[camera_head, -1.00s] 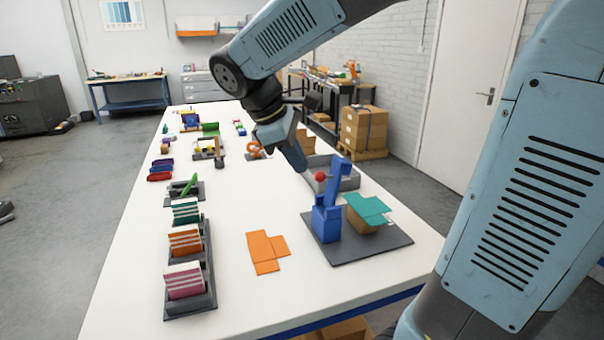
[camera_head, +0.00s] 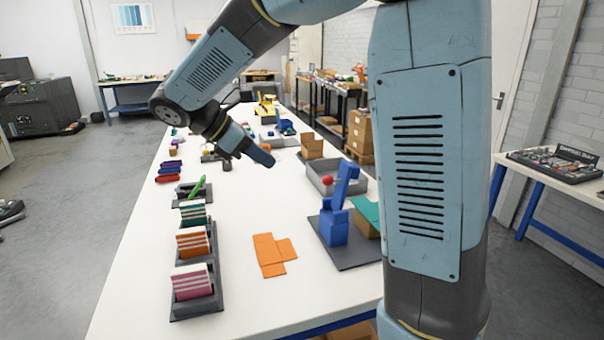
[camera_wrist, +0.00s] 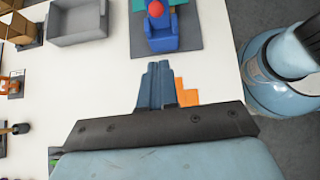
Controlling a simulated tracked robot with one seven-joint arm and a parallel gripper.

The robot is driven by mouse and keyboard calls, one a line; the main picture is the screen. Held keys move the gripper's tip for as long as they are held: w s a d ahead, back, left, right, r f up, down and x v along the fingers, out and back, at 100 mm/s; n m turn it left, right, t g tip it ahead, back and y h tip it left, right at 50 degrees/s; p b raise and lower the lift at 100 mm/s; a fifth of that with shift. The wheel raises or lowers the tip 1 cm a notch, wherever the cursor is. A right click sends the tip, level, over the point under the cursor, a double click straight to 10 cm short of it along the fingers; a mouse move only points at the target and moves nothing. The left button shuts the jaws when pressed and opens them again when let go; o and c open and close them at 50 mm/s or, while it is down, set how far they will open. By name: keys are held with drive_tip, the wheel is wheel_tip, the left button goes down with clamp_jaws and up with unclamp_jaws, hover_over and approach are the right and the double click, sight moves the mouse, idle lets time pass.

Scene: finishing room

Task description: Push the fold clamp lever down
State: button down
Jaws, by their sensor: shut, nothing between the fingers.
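The fold clamp has a blue body (camera_head: 334,228) on a dark grey plate (camera_head: 352,253). Its blue lever (camera_head: 345,187) stands raised, tilted slightly, with a red knob (camera_head: 327,181) near its upper part. A teal card (camera_head: 367,210) lies on a brown block beside it, partly hidden by my arm. My gripper (camera_head: 268,160) is shut and empty above the table, left of and apart from the lever. In the wrist view my shut fingers (camera_wrist: 160,83) point towards the table, and the clamp body (camera_wrist: 176,38) and knob (camera_wrist: 155,8) are beyond them.
An orange flat card blank (camera_head: 272,254) lies left of the clamp. A dark rack (camera_head: 207,304) with striped card stacks stands along the left edge. A grey open tray (camera_head: 322,187) sits behind the clamp. The middle of the white table (camera_head: 245,205) is clear.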

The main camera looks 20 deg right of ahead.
drive_tip(key=d+r+x, duration=0.1)
drive_tip(key=r+x, duration=0.1)
drive_tip(key=x, duration=1)
drive_tip(key=shift+d+f, duration=0.3)
drive_tip(key=shift+d, duration=0.4)
drive_tip(key=shift+r, duration=0.1)
